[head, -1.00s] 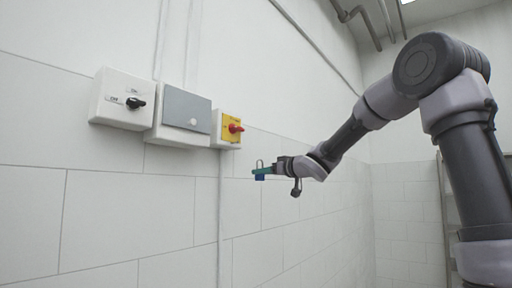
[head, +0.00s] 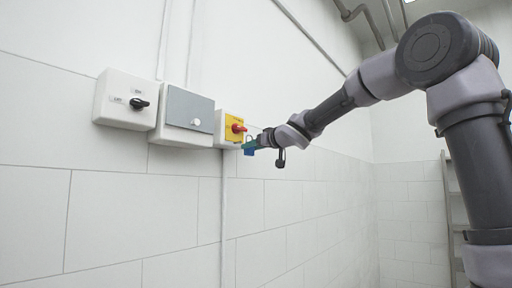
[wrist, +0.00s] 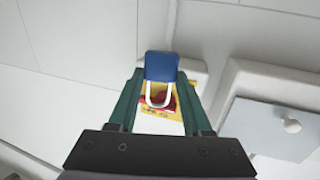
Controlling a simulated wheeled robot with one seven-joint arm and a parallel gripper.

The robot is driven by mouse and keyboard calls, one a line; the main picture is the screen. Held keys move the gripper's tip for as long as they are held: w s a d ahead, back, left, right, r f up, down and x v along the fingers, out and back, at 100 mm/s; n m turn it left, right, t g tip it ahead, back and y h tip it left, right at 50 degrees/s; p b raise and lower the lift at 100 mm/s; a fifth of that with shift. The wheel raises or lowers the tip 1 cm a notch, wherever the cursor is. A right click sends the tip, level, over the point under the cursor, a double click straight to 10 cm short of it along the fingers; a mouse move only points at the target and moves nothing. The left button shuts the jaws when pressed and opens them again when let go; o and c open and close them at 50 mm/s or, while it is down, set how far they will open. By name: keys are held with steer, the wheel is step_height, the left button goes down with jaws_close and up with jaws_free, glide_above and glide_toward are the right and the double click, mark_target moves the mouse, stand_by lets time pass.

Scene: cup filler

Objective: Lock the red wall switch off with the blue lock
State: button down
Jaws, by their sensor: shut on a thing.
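The red switch (head: 238,128) sits on a yellow plate (head: 232,120) on a small white box on the wall. My gripper (head: 254,145) is just to the right of that box in the head view, shut on the blue lock (head: 249,152). In the wrist view the blue lock (wrist: 161,66) sits between the green fingertips (wrist: 160,85). Its pale shackle (wrist: 159,98) shows in front of the yellow plate (wrist: 151,113) and partly hides the red switch (wrist: 164,102). I cannot tell whether the shackle touches the switch.
A grey-covered box (head: 188,110) with a white knob is left of the yellow plate. Further left is a white box (head: 118,101) with a black rotary knob (head: 138,103). A ladder or rack (head: 449,190) stands at the far right.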

steer(key=shift+w+a+f, duration=0.2)
steer(key=shift+w+a, duration=0.4)
steer(key=shift+a, duration=0.15)
steer(key=shift+w+a+f, duration=0.15)
steer(key=shift+w+a, duration=0.45)
steer(key=shift+a, duration=0.15)
steer(key=shift+w+a+f, duration=0.2)
steer(key=shift+w+a, duration=0.4)
steer(key=shift+a, duration=0.15)
steer(key=shift+c, duration=1.3)
jaws_free()
steer(key=v, duration=1.1)
